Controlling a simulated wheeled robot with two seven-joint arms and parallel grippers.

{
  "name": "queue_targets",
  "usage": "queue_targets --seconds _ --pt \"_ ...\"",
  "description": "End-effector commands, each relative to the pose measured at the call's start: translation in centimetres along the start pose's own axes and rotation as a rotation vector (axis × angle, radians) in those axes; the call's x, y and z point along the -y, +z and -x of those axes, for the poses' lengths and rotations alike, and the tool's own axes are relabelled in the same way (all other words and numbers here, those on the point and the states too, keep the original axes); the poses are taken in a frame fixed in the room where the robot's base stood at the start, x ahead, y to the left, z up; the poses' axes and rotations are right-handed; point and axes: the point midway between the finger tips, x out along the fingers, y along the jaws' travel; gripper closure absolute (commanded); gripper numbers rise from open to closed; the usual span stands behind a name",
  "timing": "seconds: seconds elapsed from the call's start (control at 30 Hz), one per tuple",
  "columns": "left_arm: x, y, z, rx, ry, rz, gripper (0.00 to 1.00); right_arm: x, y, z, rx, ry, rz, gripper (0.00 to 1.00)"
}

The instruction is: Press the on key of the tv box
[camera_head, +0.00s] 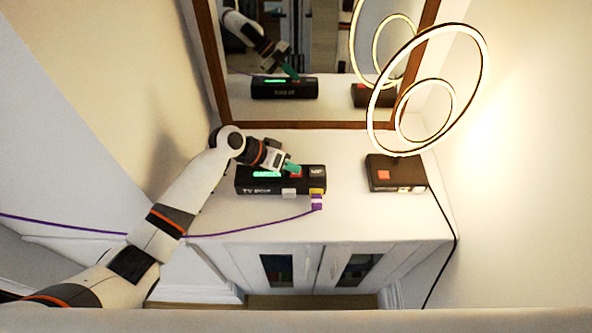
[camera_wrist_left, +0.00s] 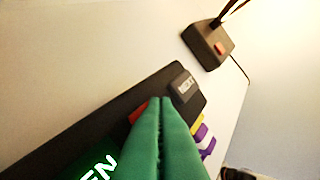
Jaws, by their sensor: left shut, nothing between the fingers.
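The black TV box (camera_head: 275,184) lies on the white cabinet top, its front label facing me. A lit green panel (camera_head: 266,174) is on its left part and also shows at the lower left of the left wrist view (camera_wrist_left: 98,168). A red key (camera_head: 297,174) sits beside the panel, partly hidden by my fingers; a corner shows in the left wrist view (camera_wrist_left: 138,110). A dark grey key (camera_head: 316,171) is at the right end. My left gripper (camera_head: 291,167) is shut and empty, its green fingertips over the red key; contact cannot be told. My right gripper is out of view.
A purple cable (camera_head: 250,229) runs to a plug (camera_head: 317,202) at the box's front. A dark lamp base (camera_head: 392,173) with a red button stands to the right, under lit rings (camera_head: 484,80). A framed mirror (camera_head: 325,125) is behind. The cabinet top between box and lamp is clear.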

Motion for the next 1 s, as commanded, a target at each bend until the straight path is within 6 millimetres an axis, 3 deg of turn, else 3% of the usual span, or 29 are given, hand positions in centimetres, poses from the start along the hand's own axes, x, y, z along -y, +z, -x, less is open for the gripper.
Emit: queue_targets --seconds 0.3,0.73,1.0 --pt "0.8 0.8 1.1 -0.002 0.0 0.001 1.0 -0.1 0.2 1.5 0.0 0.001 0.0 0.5" --pt "0.9 1.0 1.4 0.0 0.001 0.0 1.0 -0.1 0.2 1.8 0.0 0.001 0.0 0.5" --pt "2.3 2.3 3.2 0.0 0.001 0.0 1.0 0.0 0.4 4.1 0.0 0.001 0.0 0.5"
